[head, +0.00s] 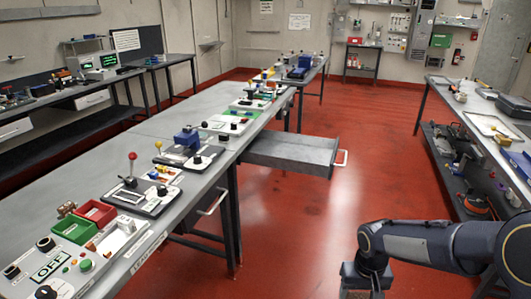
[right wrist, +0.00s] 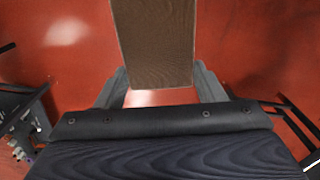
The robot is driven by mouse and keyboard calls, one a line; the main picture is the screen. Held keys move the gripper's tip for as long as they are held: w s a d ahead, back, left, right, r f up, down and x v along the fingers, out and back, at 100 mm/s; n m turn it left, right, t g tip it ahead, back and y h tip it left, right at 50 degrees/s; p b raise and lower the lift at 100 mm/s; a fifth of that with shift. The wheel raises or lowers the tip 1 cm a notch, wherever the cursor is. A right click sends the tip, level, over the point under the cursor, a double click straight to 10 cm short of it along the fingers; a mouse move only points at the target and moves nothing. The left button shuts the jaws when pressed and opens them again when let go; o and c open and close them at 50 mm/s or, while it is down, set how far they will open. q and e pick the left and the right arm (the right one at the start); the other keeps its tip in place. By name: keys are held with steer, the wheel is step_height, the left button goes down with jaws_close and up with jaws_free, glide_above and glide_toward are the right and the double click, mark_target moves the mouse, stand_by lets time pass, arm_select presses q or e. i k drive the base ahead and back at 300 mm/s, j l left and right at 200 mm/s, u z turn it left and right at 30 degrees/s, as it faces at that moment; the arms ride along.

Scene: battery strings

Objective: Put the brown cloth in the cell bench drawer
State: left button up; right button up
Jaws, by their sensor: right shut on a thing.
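In the right wrist view the brown cloth (right wrist: 153,42) is a flat brown strip between the fingers of my right gripper (right wrist: 158,88). The gripper is shut on it, with red floor below. An open grey drawer (head: 290,155) with a pale handle sticks out from the right side of the long central bench (head: 215,105). My left gripper is in neither view.
The bench carries red and green bins (head: 95,211), control boxes and levers. A closed drawer handle (head: 212,202) is on its near side. A right-hand bench (head: 480,122) holds trays, with tools on its lower shelf. Red floor (head: 300,235) between the benches is clear.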

mark_target(293, 149)
steer(key=i+l+u, duration=0.7)
steer(key=l, duration=0.2)
steer(key=i+l+u, duration=0.1)
steer(key=l+u, duration=0.15)
steer(key=i+l+u, duration=0.1)
steer(key=l+u, duration=0.15)
steer(key=l, duration=0.2)
steer(key=i+l+u, duration=0.2)
steer(key=l, duration=0.25)
steer(key=l+u, duration=0.25)
steer(key=l, duration=0.15)
steer(key=l+u, duration=0.1)
steer(key=l, duration=0.3)
steer(key=i+l, duration=0.75)
